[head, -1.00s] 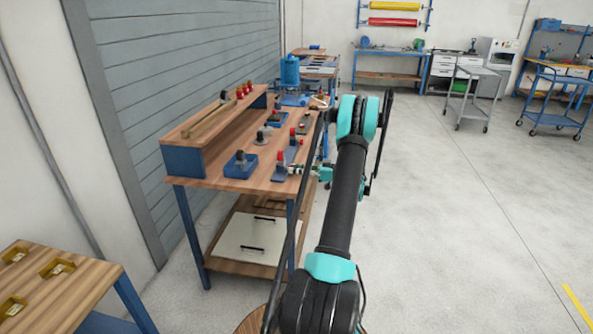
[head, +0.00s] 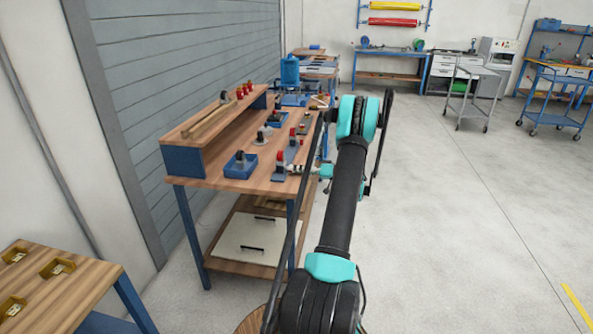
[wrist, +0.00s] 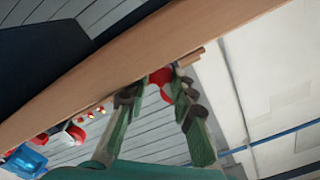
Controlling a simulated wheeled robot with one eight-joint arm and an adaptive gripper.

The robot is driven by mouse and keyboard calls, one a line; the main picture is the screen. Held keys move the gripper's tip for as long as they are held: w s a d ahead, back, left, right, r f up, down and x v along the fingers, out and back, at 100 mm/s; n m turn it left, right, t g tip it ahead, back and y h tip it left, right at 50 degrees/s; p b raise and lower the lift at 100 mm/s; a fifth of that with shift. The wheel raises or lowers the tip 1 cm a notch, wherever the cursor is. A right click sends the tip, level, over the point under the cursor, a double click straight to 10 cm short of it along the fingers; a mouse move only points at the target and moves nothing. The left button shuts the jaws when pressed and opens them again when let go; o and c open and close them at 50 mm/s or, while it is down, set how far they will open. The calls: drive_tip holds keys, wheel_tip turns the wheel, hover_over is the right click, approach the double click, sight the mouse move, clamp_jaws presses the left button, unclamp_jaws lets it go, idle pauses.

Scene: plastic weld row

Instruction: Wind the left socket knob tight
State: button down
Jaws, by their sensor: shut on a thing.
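The left socket (head: 279,174) is a small blue-grey stand at the front edge of the bench, with a red knob (head: 280,156) on it. My gripper (head: 292,169) reaches in from the right and its fingertips are at this socket. In the wrist view my gripper (wrist: 158,88) has its two fingers on either side of a red piece (wrist: 160,75), which I take to be the left socket knob. It is shut on this piece. The fingers hide part of it, and the knob's seating cannot be seen.
A second stand with a red top (head: 292,133) is just behind. A blue tray (head: 240,169) with a black-topped part is to the left. A raised shelf (head: 195,125) runs along the wall side of the wooden bench (head: 225,186). Open floor lies to the right.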

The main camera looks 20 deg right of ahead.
idle(0.4)
drive_tip(key=c, duration=1.3)
unclamp_jaws()
drive_tip(key=n, duration=0.7)
drive_tip(key=shift+n, duration=0.3)
drive_tip(key=v, duration=1.7)
drive_tip(key=s+a+r+n+h, duration=0.1)
drive_tip(key=r+n, duration=0.1)
drive_tip(key=s+a+r+n+h, duration=0.1)
drive_tip(key=n+h, duration=0.1)
drive_tip(key=s+a+r+n+t+h, duration=0.1)
drive_tip(key=r+n+h, duration=0.1)
drive_tip(key=shift+s+a+r, duration=0.3)
drive_tip(key=shift+a+r, duration=0.05)
drive_tip(key=shift+a, duration=0.05)
